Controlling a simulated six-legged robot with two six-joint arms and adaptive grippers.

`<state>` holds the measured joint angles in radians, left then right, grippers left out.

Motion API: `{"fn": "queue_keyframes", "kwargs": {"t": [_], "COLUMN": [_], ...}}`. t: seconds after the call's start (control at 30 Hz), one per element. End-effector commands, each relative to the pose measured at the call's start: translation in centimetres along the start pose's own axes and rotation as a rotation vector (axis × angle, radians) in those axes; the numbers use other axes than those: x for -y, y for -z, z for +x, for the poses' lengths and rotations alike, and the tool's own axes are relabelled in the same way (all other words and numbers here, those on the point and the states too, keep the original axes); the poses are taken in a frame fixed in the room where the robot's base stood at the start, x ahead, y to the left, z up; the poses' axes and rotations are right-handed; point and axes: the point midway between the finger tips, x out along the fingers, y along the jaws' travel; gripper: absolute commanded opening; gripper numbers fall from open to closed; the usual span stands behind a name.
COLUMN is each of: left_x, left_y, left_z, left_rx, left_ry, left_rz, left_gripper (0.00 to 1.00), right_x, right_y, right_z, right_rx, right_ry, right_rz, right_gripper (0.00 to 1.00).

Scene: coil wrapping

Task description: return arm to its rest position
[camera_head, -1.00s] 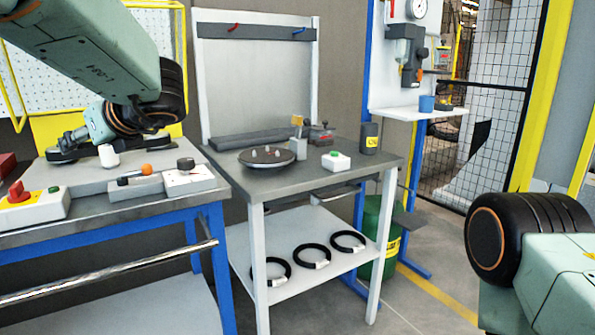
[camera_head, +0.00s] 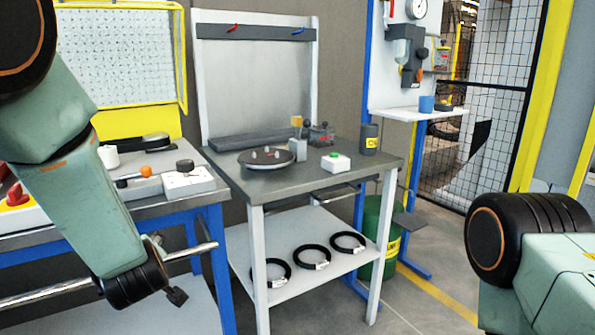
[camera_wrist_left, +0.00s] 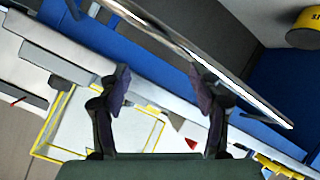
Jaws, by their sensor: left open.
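My left arm comes in from the left in the head view and folds down over the left bench's front edge. Only a small dark part of my left gripper (camera_head: 177,297) shows there, at the arm's lower end beside the metal front rail (camera_head: 60,288). In the left wrist view my left gripper (camera_wrist_left: 163,85) has its two dark fingers wide apart with nothing between them. The rail (camera_wrist_left: 205,65) shows there beyond the fingers. Part of my right arm is at the lower right of the head view; its gripper is out of frame.
The left bench (camera_head: 215,215) carries a control box with a red knob (camera_head: 17,195) and an orange-knobbed lever (camera_head: 146,171).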

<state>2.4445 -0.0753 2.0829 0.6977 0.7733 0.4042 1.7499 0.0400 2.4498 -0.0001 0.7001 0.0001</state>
Motion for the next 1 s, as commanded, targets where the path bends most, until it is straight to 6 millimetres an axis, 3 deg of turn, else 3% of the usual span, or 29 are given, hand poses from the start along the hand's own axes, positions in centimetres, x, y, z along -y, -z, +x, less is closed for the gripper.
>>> {"fn": "queue_keyframes", "kwargs": {"t": [0.03,0.1,0.27,0.5,0.6,0.73,0.83,1.0], "left_x": [2.4,5.2,12.1,22.8,27.0,31.6,33.7,34.9], "left_y": [-2.9,-6.5,-13.9,-22.5,-24.9,-26.6,-27.4,-27.7], "left_z": [-0.1,-0.6,-3.4,-10.9,-14.8,-18.8,-20.3,-21.2], "left_rx": [0.075,0.177,0.419,0.796,0.944,1.077,1.127,1.155], "left_ry": [0.014,0.016,-0.004,-0.046,-0.035,0.019,0.053,0.072], "left_rz": [0.136,0.311,0.639,0.928,0.965,0.969,0.966,0.966], "left_gripper": [0.64,0.64,0.64,0.64,0.64,0.64,0.64,0.64], "right_x": [0.0,0.0,0.0,0.0,0.0,0.0,0.0,0.0], "right_y": [0.0,0.0,0.0,0.0,0.0,0.0,0.0,0.0], "right_z": [-0.1,-0.2,-0.4,-0.8,-0.9,-1.1,-1.2,-1.2], "right_rx": [0.000,0.000,0.000,0.000,0.000,0.000,0.000,0.000], "right_ry": [0.000,0.000,0.000,0.000,0.000,0.000,0.000,0.000], "right_rz": [0.000,0.000,0.000,0.000,0.000,0.000,0.000,0.000], "right_gripper": [0.48,0.48,0.48,0.48,0.48,0.48,0.48,0.48]}}
